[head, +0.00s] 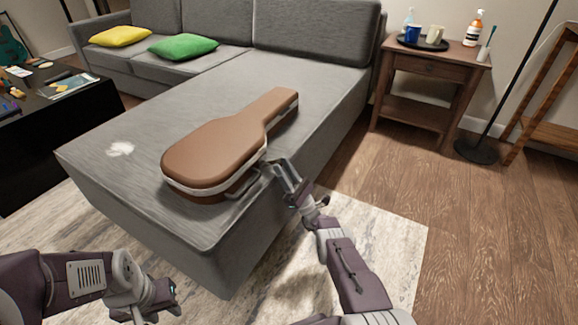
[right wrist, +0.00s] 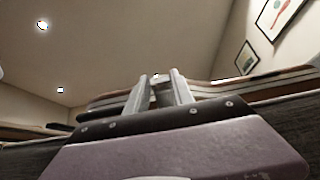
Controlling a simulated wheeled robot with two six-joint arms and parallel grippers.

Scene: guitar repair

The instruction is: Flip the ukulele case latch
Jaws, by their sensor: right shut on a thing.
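The brown ukulele case (head: 215,148) lies closed on the grey sofa seat, its neck pointing away to the right. A pale band runs around its seam and a handle (head: 243,187) shows on its near side. My right gripper (head: 270,164) is at the case's near right side, by the seam at the waist, shut on what appears to be the latch, which the fingers mostly hide. In the right wrist view the two fingers (right wrist: 158,78) are close together in front of the case edge (right wrist: 225,92). My left gripper (head: 160,300) hangs low at the lower left, away from the case; its opening is unclear.
A wooden side table (head: 430,68) with cups and bottles stands right. A dark table (head: 45,120) with small items stands left.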

